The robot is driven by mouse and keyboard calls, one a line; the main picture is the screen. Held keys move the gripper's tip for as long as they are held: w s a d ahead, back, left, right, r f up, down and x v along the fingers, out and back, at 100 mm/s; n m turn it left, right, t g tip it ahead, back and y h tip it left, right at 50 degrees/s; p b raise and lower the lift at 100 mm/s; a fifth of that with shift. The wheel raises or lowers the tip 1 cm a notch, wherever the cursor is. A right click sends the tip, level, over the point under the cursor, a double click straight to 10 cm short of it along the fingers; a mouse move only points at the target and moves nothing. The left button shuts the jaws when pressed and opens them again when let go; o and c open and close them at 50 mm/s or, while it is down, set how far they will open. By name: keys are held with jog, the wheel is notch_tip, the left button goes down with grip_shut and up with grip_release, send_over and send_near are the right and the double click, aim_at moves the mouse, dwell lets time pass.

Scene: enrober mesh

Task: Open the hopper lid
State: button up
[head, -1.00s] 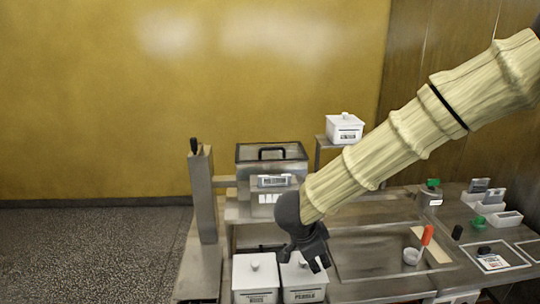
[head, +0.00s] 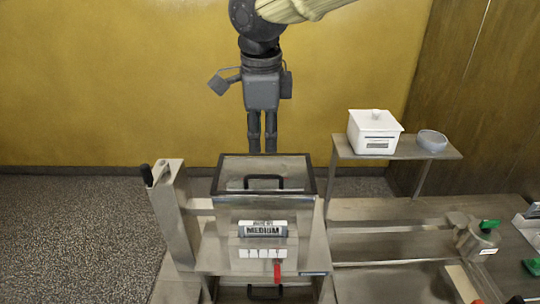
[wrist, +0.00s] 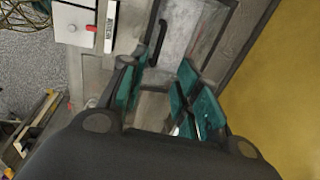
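The hopper lid (head: 232,182) is a clear panel in a dark frame, lying shut on top of the metal hopper (head: 230,215). Its black bar handle (head: 264,178) stands near the front edge; the handle also shows in the wrist view (wrist: 157,43). My gripper (head: 262,148) points down at the lid's back edge in the head view, behind the handle. In the wrist view my gripper (wrist: 162,90) is open, its teal pads apart and nothing between them. The handle lies beyond the left pad; I see no contact with it.
A dark-handled post (head: 170,215) stands left of the hopper. A red lever (head: 277,272) is on its front, below the MEDIUM label (head: 262,229). On the right, a shelf (head: 400,151) bears a white lidded box (head: 374,132) and a bowl (head: 432,140).

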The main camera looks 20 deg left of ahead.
aim_at(263, 176)
jog(key=f+p, duration=0.1)
jog(key=f, duration=0.2)
jog(key=w+f+p, duration=0.1)
jog(key=f, duration=0.2)
jog(key=f+p, duration=0.1)
jog(key=f, duration=0.3)
jog(key=shift+w+a, duration=0.25)
jog(key=shift+a, duration=0.05)
